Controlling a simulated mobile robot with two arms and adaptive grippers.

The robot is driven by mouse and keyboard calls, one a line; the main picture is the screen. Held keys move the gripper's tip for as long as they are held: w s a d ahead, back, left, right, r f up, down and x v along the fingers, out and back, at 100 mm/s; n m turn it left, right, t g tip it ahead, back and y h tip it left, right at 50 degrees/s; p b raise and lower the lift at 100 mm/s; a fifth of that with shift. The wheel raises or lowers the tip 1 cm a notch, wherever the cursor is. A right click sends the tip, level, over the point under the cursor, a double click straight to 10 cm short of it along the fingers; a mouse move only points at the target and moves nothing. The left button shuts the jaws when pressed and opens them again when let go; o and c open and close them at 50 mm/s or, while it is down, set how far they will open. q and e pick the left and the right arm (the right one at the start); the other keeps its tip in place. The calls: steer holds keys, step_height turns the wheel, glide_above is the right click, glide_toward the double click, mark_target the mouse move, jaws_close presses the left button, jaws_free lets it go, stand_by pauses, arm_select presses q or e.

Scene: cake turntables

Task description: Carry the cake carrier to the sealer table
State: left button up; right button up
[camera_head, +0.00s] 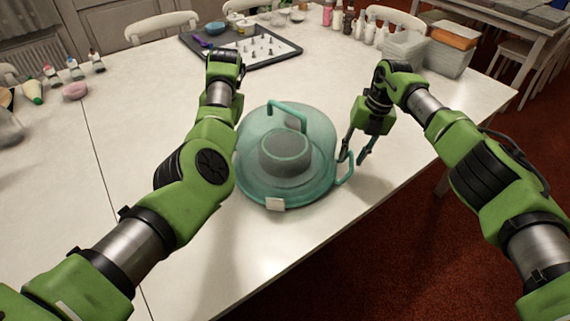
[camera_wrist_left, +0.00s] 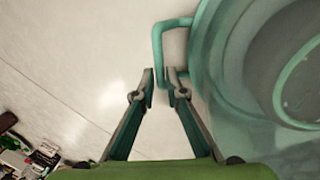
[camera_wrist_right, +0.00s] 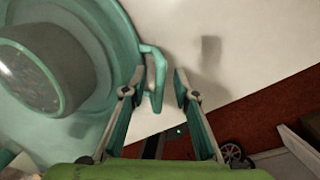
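The cake carrier (camera_head: 312,180) is a translucent teal round box with a clear lid, a top handle and a side handle loop on each side. It stands upright on the white table near its front edge. My right gripper (camera_head: 356,157) is open at the right handle (camera_wrist_right: 158,78), with the loop between its fingers. My left gripper (camera_wrist_left: 160,72) is at the left handle (camera_wrist_left: 157,45), its fingertips close together on either side of the bar. I cannot tell whether they grip it. In the head view my left fingers are hidden. A pale label sits on the carrier's front.
The white table (camera_head: 190,260) is clear in front of the carrier. Behind are a dark-rimmed tray (camera_head: 285,60) with small pieces, several white bottles (camera_head: 362,27) and stacked containers (camera_head: 450,50). Several small bottles (camera_head: 72,68) stand at left. Red carpet (camera_head: 400,250) lies beyond the right edge.

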arm_select(q)
steer(key=shift+a+f, duration=0.1)
steer(key=shift+f, duration=0.45)
arm_select(e)
steer(key=shift+a+f, duration=0.1)
steer(key=shift+f, duration=0.5)
arm_select(q)
steer(key=shift+c, duration=1.4)
arm_select(e)
steer(key=c, duration=0.3)
arm_select(q)
jaws_close()
arm_select(e)
jaws_close()
arm_select(q)
steer(key=shift+w+r, duration=0.1)
steer(key=shift+r, duration=0.15)
arm_select(e)
steer(key=shift+w+r, duration=0.1)
steer(key=shift+r, duration=0.15)
